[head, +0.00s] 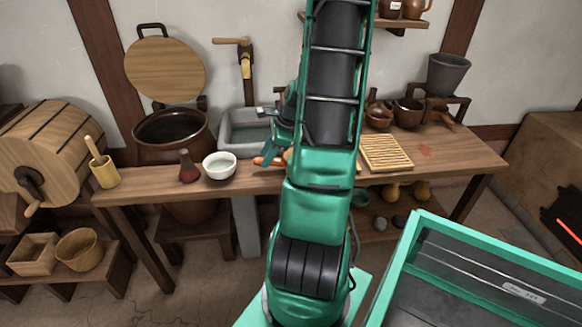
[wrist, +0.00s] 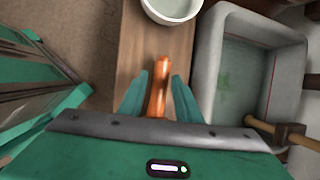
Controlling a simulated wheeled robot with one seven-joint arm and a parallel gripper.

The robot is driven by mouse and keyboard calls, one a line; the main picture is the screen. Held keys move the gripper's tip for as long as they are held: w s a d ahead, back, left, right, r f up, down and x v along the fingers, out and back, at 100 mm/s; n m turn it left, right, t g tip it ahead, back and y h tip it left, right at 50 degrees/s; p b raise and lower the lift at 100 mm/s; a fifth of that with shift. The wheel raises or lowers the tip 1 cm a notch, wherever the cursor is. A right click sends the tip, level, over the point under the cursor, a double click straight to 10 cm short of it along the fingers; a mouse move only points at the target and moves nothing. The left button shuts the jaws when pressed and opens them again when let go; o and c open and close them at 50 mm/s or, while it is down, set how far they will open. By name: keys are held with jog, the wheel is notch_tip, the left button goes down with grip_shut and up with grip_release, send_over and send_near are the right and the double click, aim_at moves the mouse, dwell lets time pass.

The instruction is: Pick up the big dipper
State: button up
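My gripper (head: 270,153) is low over the front of the wooden bench, beside the grey stone basin. In the wrist view its two fingers (wrist: 161,80) are apart, one on each side of a smooth orange, rod-like thing (wrist: 158,85). A narrow gap shows at the fingertips. The orange thing's end also shows at the bench front in the head view (head: 260,161); my arm hides the rest. A brown vessel with a stick-like handle (head: 441,117) stands at the bench's right end. I cannot tell for certain which thing is the big dipper.
A white bowl (head: 220,165) and a dark red bottle (head: 188,167) stand left of my gripper. The grey basin (head: 243,132) is just behind, with a wooden tap (head: 245,65) above. A slatted wooden rack (head: 385,153) lies right of my arm.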

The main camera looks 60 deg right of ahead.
jog(key=shift+x, duration=2.3)
jog(key=shift+w+r, duration=0.15)
grip_shut()
